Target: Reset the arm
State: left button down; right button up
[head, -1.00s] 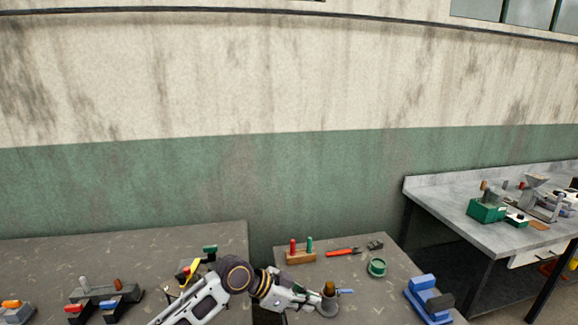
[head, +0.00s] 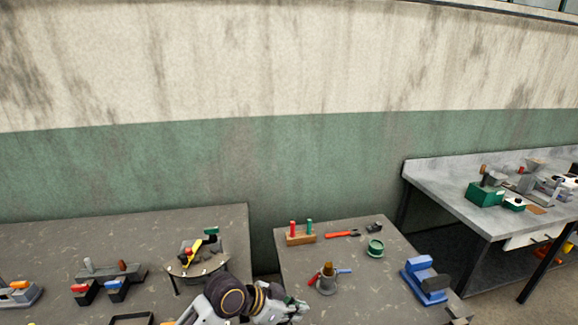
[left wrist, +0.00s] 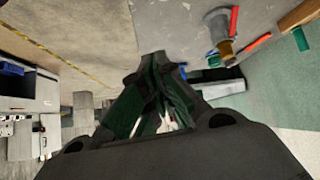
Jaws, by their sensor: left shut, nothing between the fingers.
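My left gripper (head: 294,309) is at the bottom of the head view, near the front left part of the small middle table (head: 345,262). Its fingers are shut and hold nothing. It also fills the middle of the left wrist view (left wrist: 165,105), where its dark and green fingers are close together. My right gripper is not in view.
On the middle table stand a wooden block (head: 301,239) with red and green pegs, a red tool (head: 342,233), a green ring (head: 375,248) and a blue device (head: 425,279). The left table (head: 60,240) holds several mechanisms. A grey workbench (head: 440,185) stands at right.

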pick_arm(q)
jog(key=s+a+f+n+y, duration=0.3)
jog(key=s+a+n, duration=0.15)
jog(key=a, duration=0.35)
jog(key=s+a+f+n+y, duration=0.3)
jog(key=s+a, duration=0.3)
jog(key=a, duration=0.2)
jog(key=s+a+f+n+y, duration=0.3)
jog(key=s+a, duration=0.2)
jog(key=a, duration=0.3)
notch_tip(320, 180, down, 37)
jog(key=s+a+g+b, duration=0.1)
jog(key=s+a+b, duration=0.1)
jog(key=b, duration=0.3)
jog(key=s+a+f+b, duration=0.2)
jog(key=s+a+f, duration=0.1)
jog(key=s+f, duration=0.7)
jog(key=s+a+f+g+b, duration=0.1)
jog(key=s+a+f+b, duration=0.2)
jog(key=s+f, duration=0.8)
notch_tip(320, 180, down, 4)
jog(key=shift+a+f, duration=0.2)
jog(key=shift+a, duration=0.05)
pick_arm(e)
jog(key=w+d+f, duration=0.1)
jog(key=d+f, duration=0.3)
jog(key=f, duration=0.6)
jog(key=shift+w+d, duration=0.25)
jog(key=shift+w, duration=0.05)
